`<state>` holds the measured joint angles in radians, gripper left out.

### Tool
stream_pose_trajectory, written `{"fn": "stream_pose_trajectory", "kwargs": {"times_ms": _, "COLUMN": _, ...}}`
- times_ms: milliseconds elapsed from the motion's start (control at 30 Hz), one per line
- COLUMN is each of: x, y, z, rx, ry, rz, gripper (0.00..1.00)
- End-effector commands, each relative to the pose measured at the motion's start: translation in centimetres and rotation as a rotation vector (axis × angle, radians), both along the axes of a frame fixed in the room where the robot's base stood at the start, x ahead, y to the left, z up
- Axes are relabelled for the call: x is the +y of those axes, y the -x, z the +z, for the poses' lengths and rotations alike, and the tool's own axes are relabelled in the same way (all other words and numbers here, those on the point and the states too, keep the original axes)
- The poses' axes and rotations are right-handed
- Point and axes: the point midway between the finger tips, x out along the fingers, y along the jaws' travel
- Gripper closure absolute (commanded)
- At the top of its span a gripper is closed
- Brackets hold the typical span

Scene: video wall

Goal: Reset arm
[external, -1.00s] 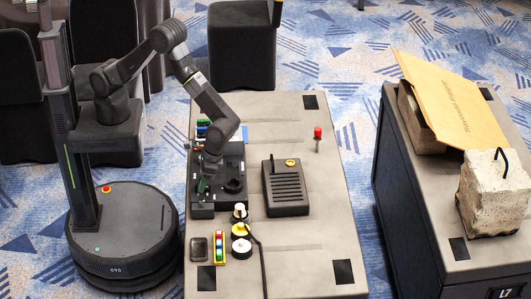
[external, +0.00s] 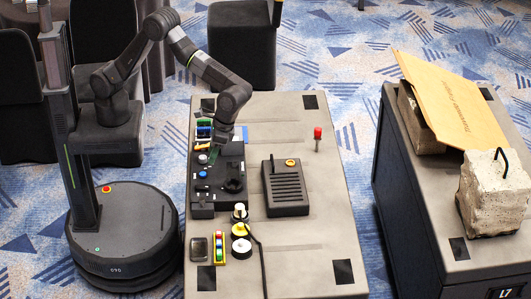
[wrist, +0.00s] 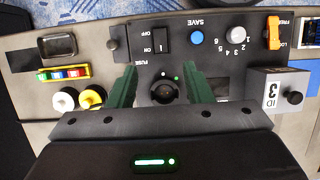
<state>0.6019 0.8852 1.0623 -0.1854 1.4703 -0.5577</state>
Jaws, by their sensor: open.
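My arm reaches from my base over the left side of the grey table (external: 300,232). My gripper (external: 213,155) hangs above the black control panel (external: 231,165). In the wrist view my gripper (wrist: 160,90) has its two green fingers spread apart, with nothing between them but the panel below. A green light glows beside the socket.
A ribbed black box (external: 286,188) and a red-topped post (external: 317,138) stand on the table. White and yellow knobs (external: 240,230) and a coloured button strip (external: 219,246) are near the front. A second cabinet holds an envelope (external: 447,100) and a stone block (external: 494,195).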

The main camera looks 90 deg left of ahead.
Motion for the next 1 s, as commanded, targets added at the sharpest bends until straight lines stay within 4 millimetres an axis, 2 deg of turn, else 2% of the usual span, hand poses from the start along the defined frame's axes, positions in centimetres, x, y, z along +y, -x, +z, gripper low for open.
{"fn": "stream_pose_trajectory", "kwargs": {"times_ms": 300, "x": 0.0, "y": 0.0, "z": -0.1, "rx": 0.0, "ry": 0.0, "rz": 0.0, "gripper": 0.55}}
{"fn": "stream_pose_trajectory", "kwargs": {"times_ms": 467, "x": 0.0, "y": 0.3, "z": -0.9, "rx": 0.002, "ry": -0.001, "rz": 0.0, "gripper": 0.55}}
{"fn": "stream_pose_trajectory", "kwargs": {"times_ms": 567, "x": 0.0, "y": 0.8, "z": -2.3, "rx": 0.003, "ry": -0.002, "rz": -0.001, "gripper": 0.55}}
{"fn": "stream_pose_trajectory", "kwargs": {"times_ms": 1000, "x": 0.0, "y": 3.6, "z": -10.3, "rx": 0.003, "ry": -0.003, "rz": -0.002, "gripper": 0.55}}
